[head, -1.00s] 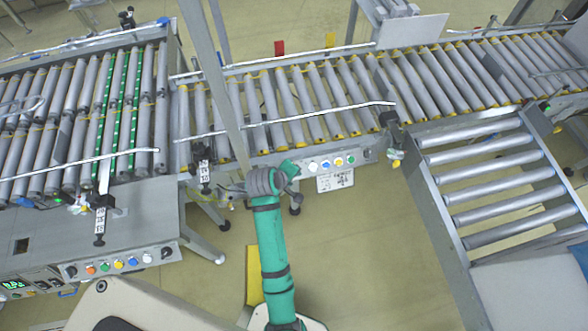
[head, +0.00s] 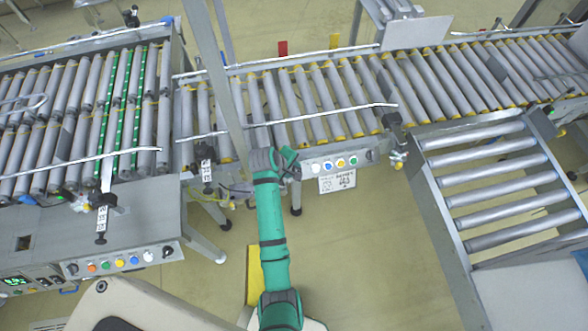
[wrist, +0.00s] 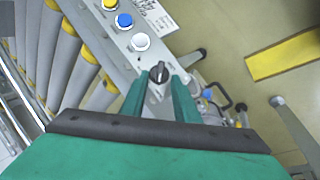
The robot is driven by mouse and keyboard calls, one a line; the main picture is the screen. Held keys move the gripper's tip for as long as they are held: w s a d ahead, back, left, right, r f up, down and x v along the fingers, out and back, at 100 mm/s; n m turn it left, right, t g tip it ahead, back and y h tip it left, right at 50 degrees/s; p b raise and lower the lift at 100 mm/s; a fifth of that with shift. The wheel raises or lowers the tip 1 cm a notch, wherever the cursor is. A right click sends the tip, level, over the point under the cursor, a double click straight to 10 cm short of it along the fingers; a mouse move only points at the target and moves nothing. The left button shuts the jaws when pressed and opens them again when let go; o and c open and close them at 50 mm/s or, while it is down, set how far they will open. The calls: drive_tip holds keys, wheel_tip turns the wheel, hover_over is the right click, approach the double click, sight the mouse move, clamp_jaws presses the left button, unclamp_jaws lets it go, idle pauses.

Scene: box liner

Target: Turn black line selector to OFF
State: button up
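The black line selector (wrist: 158,73) is a round black knob with a light pointer mark, on the grey control panel (wrist: 122,43) below the conveyor. In the wrist view it sits between the tips of my gripper's (wrist: 161,82) two green fingers. The fingers are apart, with a small gap showing on either side of the knob; contact is not clear. In the head view my gripper (head: 287,160) is at the left end of the panel (head: 330,165) and hides the selector. Any label by the knob is not readable.
White (wrist: 140,42), blue (wrist: 124,20) and yellow (wrist: 109,4) buttons line the panel beside the selector. A paper sign (head: 338,183) hangs below it. Conveyor rollers (head: 310,105) lie behind. A second button panel (head: 120,262) is at lower left.

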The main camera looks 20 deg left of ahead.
drive_tip(key=shift+w+d+f, duration=0.3)
drive_tip(key=shift+d+f, duration=0.15)
drive_tip(key=shift+f, duration=0.3)
drive_tip(key=shift+a, duration=0.15)
clamp_jaws()
drive_tip(key=shift+m, duration=0.3)
drive_tip(key=m+g, duration=0.1)
drive_tip(key=m+g+y, duration=0.1)
drive_tip(key=m, duration=0.1)
drive_tip(key=shift+w+r, duration=0.15)
drive_tip(key=shift+w, duration=0.25)
drive_tip(key=shift+w+d+m+g+y, duration=0.15)
drive_tip(key=shift+m+g+y, duration=0.25)
drive_tip(key=shift+m, duration=0.45)
drive_tip(key=shift+s+d+m+g+y, duration=0.1)
drive_tip(key=shift+d+m+g+y, duration=0.15)
drive_tip(key=shift+m+y, duration=0.45)
drive_tip(key=shift+w+m, duration=0.1)
drive_tip(key=shift+m, duration=0.25)
